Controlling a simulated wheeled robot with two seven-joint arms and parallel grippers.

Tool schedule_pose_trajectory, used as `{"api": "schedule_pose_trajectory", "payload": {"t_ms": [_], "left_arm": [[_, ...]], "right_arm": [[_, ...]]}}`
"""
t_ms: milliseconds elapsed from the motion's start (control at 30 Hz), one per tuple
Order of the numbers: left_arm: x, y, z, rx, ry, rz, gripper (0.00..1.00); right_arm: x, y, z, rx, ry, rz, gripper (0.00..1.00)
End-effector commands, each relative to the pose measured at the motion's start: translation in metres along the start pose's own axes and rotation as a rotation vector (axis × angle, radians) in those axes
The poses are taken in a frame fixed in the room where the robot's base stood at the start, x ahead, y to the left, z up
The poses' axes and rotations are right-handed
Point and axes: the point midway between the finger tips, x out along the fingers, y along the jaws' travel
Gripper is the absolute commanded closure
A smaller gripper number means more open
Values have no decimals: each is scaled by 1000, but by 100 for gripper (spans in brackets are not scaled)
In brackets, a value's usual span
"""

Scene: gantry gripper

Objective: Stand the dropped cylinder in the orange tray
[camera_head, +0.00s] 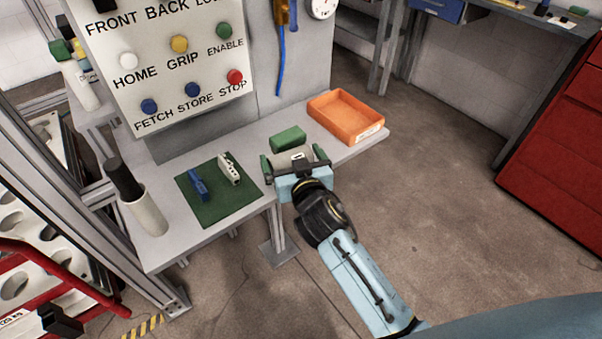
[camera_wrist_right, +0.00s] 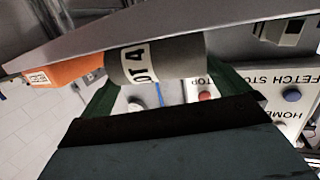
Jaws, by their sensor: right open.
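The dropped cylinder (camera_head: 298,156) is grey with a white printed label and lies on the grey bench. In the right wrist view the cylinder (camera_wrist_right: 186,58) lies on its side, its label partly turned out of sight. My right gripper (camera_head: 293,161) is open, with its green fingers on either side of the cylinder in the head view. The fingers also show in the right wrist view (camera_wrist_right: 165,100); whether they touch it is unclear. The orange tray (camera_head: 318,117) sits on the bench to the right, empty, and its side shows at the left of the right wrist view (camera_wrist_right: 62,72).
A green block (camera_head: 288,138) stands just behind the cylinder. A green mat (camera_head: 215,212) with a blue and a white item lies left. A pale cup (camera_head: 148,215) holding a dark rod stands at the bench's left. A button panel (camera_head: 165,65) rises behind.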

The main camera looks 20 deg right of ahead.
Motion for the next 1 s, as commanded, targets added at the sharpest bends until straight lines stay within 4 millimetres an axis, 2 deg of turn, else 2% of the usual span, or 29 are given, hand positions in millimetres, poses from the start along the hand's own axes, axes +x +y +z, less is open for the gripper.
{"api": "schedule_pose_trajectory", "payload": {"t_ms": [300,500,700,933,1000], "left_arm": [[-7,8,-6,-5,10,10,64],[-8,13,-8,-9,12,17,64],[-8,16,-9,-10,13,20,64],[-8,15,-8,-9,12,20,64],[-8,14,-8,-9,11,19,64]], "right_arm": [[-66,0,1,3,-5,1,0],[-96,0,1,1,-3,1,0],[-108,0,0,1,-1,1,0],[-109,0,0,1,0,1,0],[-108,-1,6,-4,-12,-2,0]]}}
